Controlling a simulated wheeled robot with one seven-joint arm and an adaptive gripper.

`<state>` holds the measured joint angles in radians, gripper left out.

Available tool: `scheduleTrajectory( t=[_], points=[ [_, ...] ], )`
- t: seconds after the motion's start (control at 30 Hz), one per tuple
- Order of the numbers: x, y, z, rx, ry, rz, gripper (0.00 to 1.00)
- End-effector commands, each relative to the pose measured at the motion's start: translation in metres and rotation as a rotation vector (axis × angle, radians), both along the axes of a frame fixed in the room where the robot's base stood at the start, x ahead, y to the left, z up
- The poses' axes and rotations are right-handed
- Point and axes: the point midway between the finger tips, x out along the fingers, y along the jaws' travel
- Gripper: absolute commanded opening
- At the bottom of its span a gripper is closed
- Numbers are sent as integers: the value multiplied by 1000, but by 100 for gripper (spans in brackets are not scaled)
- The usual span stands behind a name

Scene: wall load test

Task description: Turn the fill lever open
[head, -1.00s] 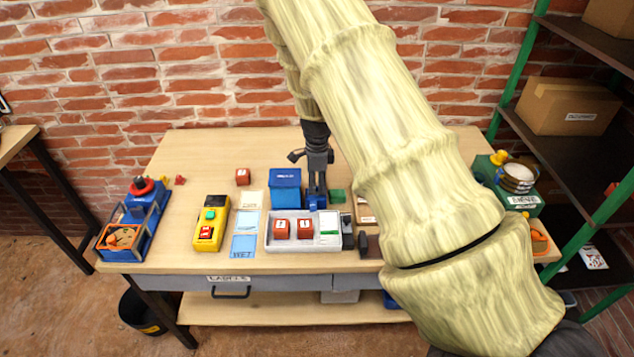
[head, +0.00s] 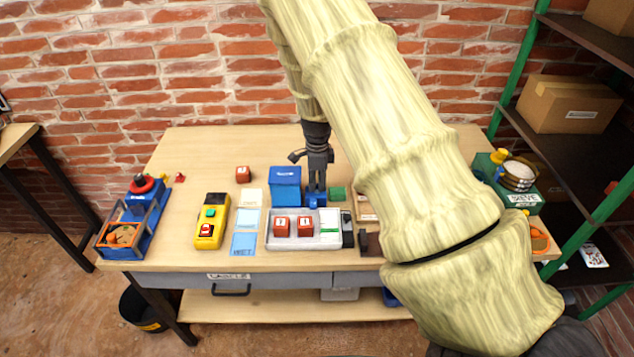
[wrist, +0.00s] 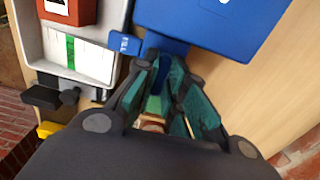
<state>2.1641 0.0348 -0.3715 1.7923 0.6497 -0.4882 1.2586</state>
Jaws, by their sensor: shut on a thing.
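The blue fill unit (head: 286,183) stands on the bench behind the white tray, and its broad blue top shows in the wrist view (wrist: 255,22). A small blue tab marked FILL (wrist: 125,44) sticks out beside it. My gripper (head: 316,196) points down at the unit's right side. In the wrist view its teal-lined fingers (wrist: 165,80) are closed around a narrow blue part, the fill lever (wrist: 166,70). The fingers hide much of the lever, so its exact angle cannot be told.
The white tray (head: 271,243) holds two red blocks and a green-striped card in front of the unit. A yellow button box (head: 211,222) and blue cards stand left. A green block (head: 337,194) lies close right of my gripper. The back of the bench is mostly clear.

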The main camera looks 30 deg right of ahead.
Motion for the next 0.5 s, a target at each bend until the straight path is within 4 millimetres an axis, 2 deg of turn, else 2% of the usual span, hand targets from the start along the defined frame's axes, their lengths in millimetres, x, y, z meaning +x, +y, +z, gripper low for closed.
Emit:
scheduleTrajectory(
  t=[0.27,0.5],
  points=[
    [1,-1,1,0,-2,154,0],
    [1,-1,1,-1,-2,373,0]
  ],
)
